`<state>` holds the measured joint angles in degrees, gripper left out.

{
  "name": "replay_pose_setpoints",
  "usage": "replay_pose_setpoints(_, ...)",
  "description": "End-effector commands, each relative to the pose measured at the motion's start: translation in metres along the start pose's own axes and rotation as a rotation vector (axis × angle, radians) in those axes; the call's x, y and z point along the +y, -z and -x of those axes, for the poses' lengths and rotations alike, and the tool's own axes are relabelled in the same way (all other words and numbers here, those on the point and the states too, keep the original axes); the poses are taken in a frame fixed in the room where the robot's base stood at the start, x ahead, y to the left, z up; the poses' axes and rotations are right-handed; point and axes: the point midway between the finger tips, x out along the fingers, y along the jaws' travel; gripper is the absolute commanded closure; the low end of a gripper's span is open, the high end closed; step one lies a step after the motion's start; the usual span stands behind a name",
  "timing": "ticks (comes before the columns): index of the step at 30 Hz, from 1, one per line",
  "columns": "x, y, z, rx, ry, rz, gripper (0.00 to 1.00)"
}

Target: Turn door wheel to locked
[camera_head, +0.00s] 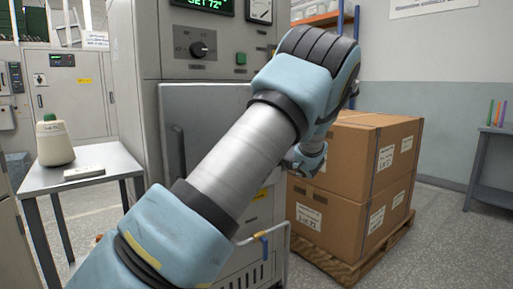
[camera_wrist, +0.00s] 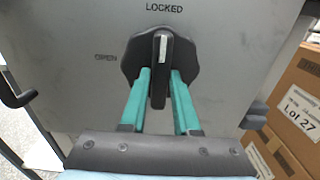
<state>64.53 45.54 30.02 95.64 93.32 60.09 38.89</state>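The door wheel (camera_wrist: 160,57) is a black lobed knob with a raised centre bar, on a grey door in the wrist view. Its white pointer mark is at the top, under the word LOCKED (camera_wrist: 164,8). The word OPEN (camera_wrist: 105,57) is to the left. My gripper (camera_wrist: 161,76) has its two green fingers on either side of the bar, close against it, and appears shut on it. In the head view my arm hides the gripper and the wheel; part of the grey door (camera_head: 200,110) shows.
Cardboard boxes (camera_head: 345,160) on a wooden pallet (camera_head: 345,265) stand right of the cabinet. A black handle (camera_wrist: 15,95) is at the door's left edge. Open floor lies at right.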

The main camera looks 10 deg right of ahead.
Motion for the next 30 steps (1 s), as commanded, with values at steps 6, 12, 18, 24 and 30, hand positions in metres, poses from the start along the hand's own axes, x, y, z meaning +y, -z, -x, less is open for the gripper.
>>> replay_pose_setpoints(6, 0.000, 0.000, 0.000, 0.000, 0.000, 0.001, 0.44)
replay_pose_setpoints(12, 0.000, 0.000, 0.000, 0.000, 0.000, 0.002, 0.43)
replay_pose_setpoints(18, -0.001, 0.000, 0.011, 0.001, 0.003, 0.001, 0.43)
replay_pose_setpoints(24, -0.002, 0.000, 0.048, 0.001, 0.005, 0.001, 0.43)
replay_pose_setpoints(30, -0.001, 0.000, 0.085, 0.001, 0.003, 0.001, 0.43)
